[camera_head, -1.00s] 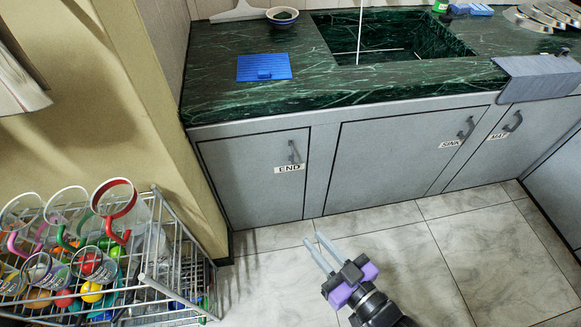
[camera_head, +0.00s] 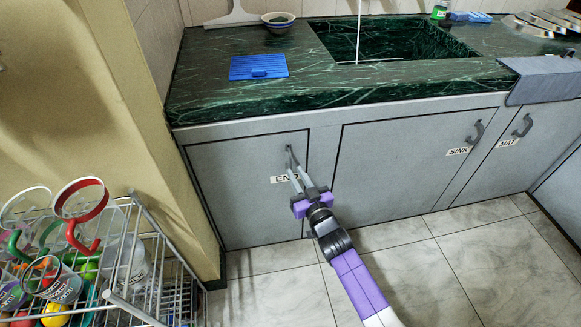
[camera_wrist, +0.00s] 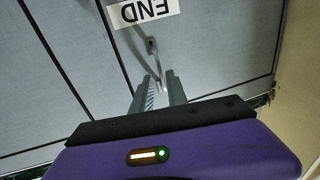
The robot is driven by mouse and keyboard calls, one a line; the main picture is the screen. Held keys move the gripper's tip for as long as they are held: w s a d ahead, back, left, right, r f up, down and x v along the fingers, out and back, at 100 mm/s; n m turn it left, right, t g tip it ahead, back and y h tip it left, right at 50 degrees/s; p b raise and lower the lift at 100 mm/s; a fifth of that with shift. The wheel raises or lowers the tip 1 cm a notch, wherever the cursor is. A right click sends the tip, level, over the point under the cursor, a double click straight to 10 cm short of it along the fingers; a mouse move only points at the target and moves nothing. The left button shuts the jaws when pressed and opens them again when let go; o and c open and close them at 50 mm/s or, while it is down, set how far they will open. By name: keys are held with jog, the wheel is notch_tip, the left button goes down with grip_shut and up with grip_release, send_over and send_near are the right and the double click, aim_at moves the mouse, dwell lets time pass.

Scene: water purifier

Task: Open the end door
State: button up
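The end door (camera_head: 230,200) is a closed grey cabinet panel with a dark outline, at the left of the counter front. Its "END" label (camera_head: 281,180) sits below a dark bar handle (camera_head: 289,156) near the door's right edge. My gripper (camera_head: 297,172) is in front of the label, its two fingers pointing up at the handle's lower part. In the wrist view the label (camera_wrist: 143,12) is upside down. The handle (camera_wrist: 156,60) reaches down between the two spread fingertips of my gripper (camera_wrist: 159,84). Whether either finger touches the handle is unclear.
The sink door (camera_head: 390,175) and mat door (camera_head: 500,165) are closed to the right. A wire rack (camera_head: 145,275) with mugs and balls stands at the lower left by the yellow wall. The green counter (camera_head: 230,101) overhangs the doors. The tiled floor (camera_head: 265,300) is clear.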

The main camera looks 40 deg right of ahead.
aim_at(291, 166)
jog(key=b+x, duration=0.1)
jog(key=x, duration=0.4)
grip_shut()
dwell(1.4)
